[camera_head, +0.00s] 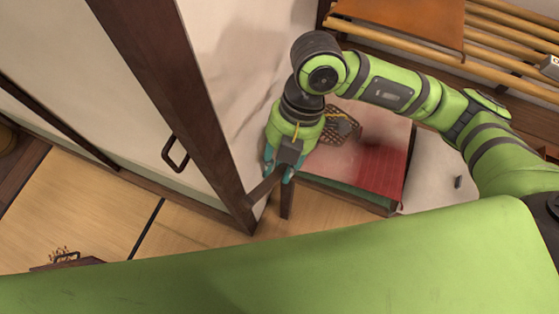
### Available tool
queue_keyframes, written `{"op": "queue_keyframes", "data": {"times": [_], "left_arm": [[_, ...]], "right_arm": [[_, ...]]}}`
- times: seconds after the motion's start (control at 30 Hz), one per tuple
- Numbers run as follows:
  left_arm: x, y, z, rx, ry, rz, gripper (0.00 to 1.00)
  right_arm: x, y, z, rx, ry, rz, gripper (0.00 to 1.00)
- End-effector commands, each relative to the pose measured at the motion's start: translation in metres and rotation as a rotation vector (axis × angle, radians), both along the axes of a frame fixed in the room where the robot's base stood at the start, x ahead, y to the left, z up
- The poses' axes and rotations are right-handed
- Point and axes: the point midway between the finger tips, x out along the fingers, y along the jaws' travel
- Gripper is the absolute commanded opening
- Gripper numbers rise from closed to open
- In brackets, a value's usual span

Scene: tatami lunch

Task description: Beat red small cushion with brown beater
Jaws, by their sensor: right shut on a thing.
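My right gripper (280,166) hangs from the green arm that comes in from the right. Its teal fingers are shut on the brown beater, though the grip itself is mostly hidden behind the gripper's body. The beater's woven lattice head (343,127) shows just right of the gripper, over the left part of a pale surface. The red small cushion (381,170) lies right of and below the beater head, and the two appear apart. A dark blurred patch shows at the cushion's upper edge. My left gripper is not in view.
A dark wooden post and sliding door with a handle (175,153) stand close left of the gripper. A slatted wooden rack (487,45) holds a brown board (412,18) at the upper right. Tatami floor (90,212) is open at the lower left.

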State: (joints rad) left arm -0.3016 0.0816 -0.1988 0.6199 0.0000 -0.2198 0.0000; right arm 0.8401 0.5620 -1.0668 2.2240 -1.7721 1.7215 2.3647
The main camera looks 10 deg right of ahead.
Motion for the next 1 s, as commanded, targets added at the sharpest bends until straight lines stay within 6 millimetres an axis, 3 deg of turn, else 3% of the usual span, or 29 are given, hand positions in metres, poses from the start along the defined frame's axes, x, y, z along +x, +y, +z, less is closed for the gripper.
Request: {"op": "queue_keyframes", "data": {"times": [0.17,0.57,0.77,1.0], "left_arm": [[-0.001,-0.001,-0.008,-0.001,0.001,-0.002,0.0],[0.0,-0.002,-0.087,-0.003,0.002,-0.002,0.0],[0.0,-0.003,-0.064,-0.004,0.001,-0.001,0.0],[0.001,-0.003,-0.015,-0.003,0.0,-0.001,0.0]], "right_arm": [[0.0,0.0,-0.009,0.0,0.0,0.0,0.0],[0.001,0.0,-0.102,-0.001,0.001,-0.001,0.0],[0.001,0.0,-0.077,0.0,-0.001,0.0,0.0],[0.001,0.0,-0.02,0.001,-0.004,0.001,0.0]]}}
